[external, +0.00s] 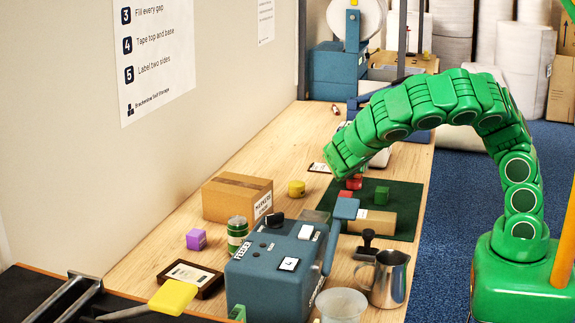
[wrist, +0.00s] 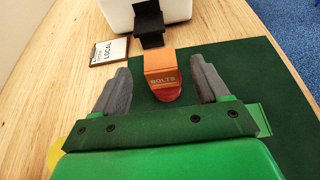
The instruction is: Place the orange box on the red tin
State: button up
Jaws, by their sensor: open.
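In the wrist view the orange box (wrist: 160,64), marked BOLTS, stands between my gripper's fingers. It appears to rest on the red tin (wrist: 167,95), whose rounded red side shows just below the box's near face. My gripper (wrist: 159,72) is open, with one grey finger on each side of the box and a gap visible on both sides. In the external view my gripper (external: 347,172) is low over the far part of the green mat (external: 408,188). Small red shapes (external: 354,184) show just under it; the box and tin are hard to tell apart there.
A yellow tin (external: 296,188), a brown box (external: 236,198) and a blue machine (external: 275,272) stand on the bench. A LOCAL card (wrist: 109,51) lies beyond my left finger.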

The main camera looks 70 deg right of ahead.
jog(key=v, duration=0.8)
jog(key=shift+o, duration=0.2)
